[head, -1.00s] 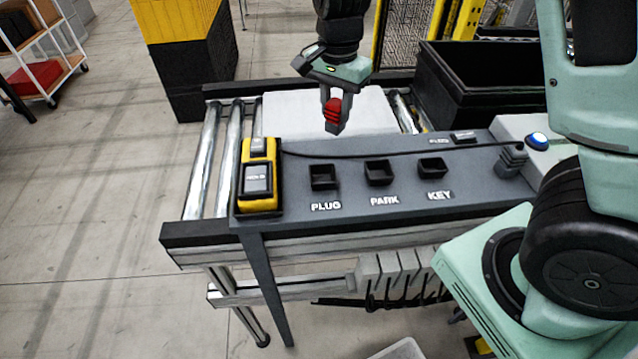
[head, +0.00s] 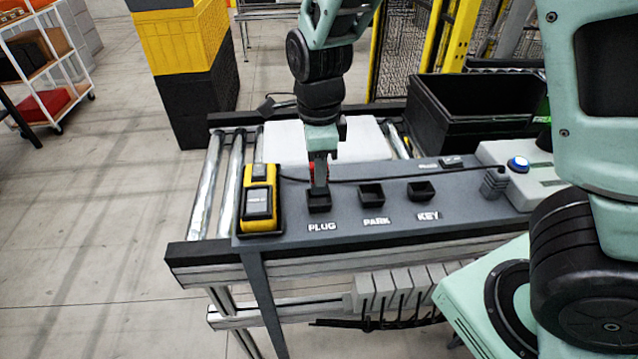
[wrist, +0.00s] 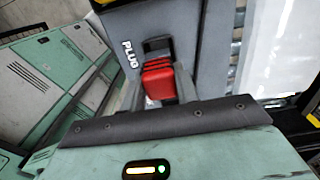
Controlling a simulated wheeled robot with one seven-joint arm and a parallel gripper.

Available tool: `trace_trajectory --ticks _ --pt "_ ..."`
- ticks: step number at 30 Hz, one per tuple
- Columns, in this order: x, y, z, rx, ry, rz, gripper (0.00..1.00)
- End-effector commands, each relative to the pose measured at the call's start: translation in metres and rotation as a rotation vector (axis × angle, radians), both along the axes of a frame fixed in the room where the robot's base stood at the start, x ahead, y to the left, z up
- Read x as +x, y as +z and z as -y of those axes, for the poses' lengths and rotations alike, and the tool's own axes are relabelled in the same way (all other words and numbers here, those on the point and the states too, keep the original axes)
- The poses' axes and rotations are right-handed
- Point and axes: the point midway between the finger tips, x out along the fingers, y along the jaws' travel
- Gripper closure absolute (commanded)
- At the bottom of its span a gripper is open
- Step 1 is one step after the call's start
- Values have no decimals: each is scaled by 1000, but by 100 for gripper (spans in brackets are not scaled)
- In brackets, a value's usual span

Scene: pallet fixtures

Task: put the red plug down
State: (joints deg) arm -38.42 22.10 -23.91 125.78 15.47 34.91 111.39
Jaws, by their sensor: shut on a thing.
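The red plug (wrist: 158,80) is between the fingers of my gripper (wrist: 170,92) in the wrist view. In the head view only a thin red edge of the plug (head: 312,171) shows beside the gripper (head: 319,180). My gripper is shut on the plug and points down at the PLUG socket (head: 319,204) on the grey panel. The dark opening of that socket (wrist: 157,46) shows just beyond the plug in the wrist view. The plug's lower end is hidden, so I cannot tell whether it is inside the socket.
The PARK socket (head: 371,195) and KEY socket (head: 421,191) look empty to the right. A yellow device (head: 259,205) stands at the panel's left, with a black cable (head: 400,174) running across behind the sockets. A black bin (head: 470,115) stands behind.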

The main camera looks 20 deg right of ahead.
Motion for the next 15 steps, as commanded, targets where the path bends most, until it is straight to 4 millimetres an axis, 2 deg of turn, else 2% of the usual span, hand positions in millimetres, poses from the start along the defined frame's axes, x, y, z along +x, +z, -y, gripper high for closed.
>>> trace_trajectory --ticks 9,15 --pt "0 -38 1 -1 -1 -3 93" --pt "0 -43 0 1 1 1 93"
